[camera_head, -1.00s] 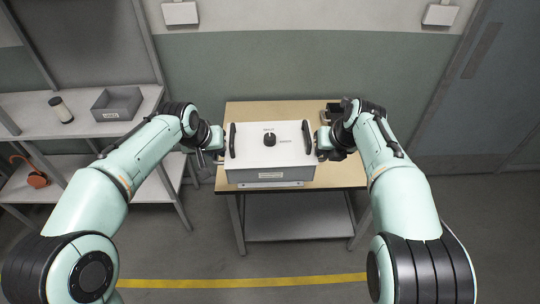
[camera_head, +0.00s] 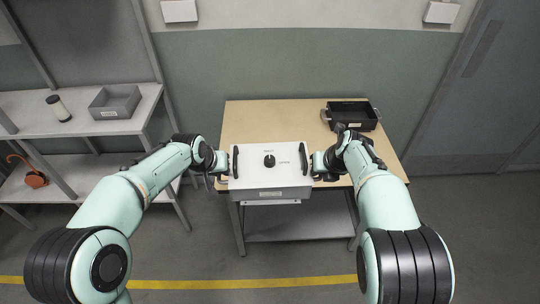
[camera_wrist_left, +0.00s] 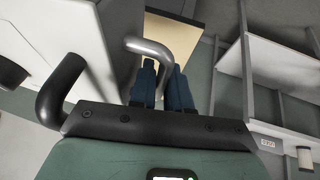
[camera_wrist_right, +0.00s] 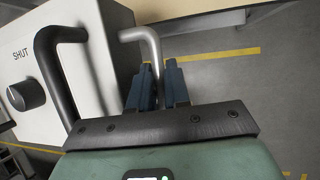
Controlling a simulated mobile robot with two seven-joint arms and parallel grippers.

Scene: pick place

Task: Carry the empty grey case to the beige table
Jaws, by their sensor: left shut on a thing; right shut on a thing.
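The light grey case (camera_head: 269,179) has a dark knob, two black bars on its lid and a silver handle at each side. It is at the front edge of the beige table (camera_head: 265,120), its front reaching past that edge. I cannot tell whether it touches the top. My left gripper (camera_head: 223,163) is shut on the left side handle (camera_wrist_left: 150,47). My right gripper (camera_head: 319,165) is shut on the right side handle (camera_wrist_right: 142,36). In the right wrist view the lid by the knob (camera_wrist_right: 26,94) reads "SHUT". The case's inside is hidden.
A black tray (camera_head: 352,123) with side handles stands at the table's back right. The tabletop behind the case is clear. A shelf (camera_head: 80,135) at the left holds a grey bin (camera_head: 115,101), a jar (camera_head: 59,108) and orange headphones (camera_head: 35,178). A wall is behind.

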